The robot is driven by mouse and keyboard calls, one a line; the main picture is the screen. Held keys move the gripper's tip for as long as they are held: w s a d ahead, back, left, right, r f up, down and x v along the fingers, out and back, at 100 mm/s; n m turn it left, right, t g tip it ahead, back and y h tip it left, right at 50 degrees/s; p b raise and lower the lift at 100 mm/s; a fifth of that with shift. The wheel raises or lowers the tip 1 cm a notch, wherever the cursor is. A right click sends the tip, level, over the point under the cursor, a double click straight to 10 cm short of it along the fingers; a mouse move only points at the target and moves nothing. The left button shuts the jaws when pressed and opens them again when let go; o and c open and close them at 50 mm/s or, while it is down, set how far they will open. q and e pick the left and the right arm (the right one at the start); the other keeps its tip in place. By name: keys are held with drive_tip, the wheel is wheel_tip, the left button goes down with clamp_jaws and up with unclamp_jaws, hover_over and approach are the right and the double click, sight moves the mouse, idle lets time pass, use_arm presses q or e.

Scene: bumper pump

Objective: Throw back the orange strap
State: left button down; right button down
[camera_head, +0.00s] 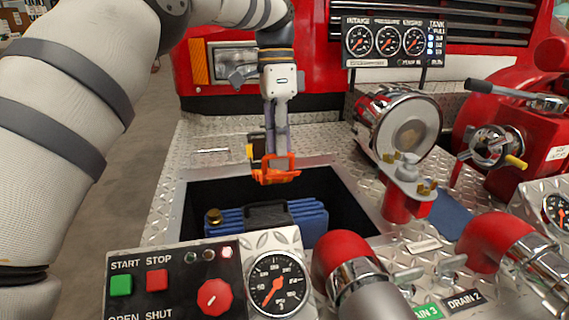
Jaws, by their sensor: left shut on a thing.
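The orange strap (276,176) hangs over the far edge of an open dark compartment in the tread-plate bumper. My left gripper (272,158) points down at it from above and is shut on it. The gripper's fingers partly hide the strap. Below and nearer, a blue folded hose bundle (309,220) with a black handle and a brass coupling (214,217) lies in the compartment. My right gripper does not show.
In front stand a control panel (178,283) with buttons and a round gauge (277,284). Red pipes with chrome fittings (353,265) and a large chrome inlet (399,122) crowd the right. A gauge board (395,42) stands behind. The tread plate left of the compartment is clear.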

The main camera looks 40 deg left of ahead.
use_arm(q)
drive_tip(key=shift+w+a, duration=0.1)
drive_tip(key=shift+a, duration=0.05)
drive_tip(key=c, duration=1.9)
unclamp_jaws()
drive_tip(key=shift+o, duration=1)
drive_tip(key=shift+w+f, duration=0.1)
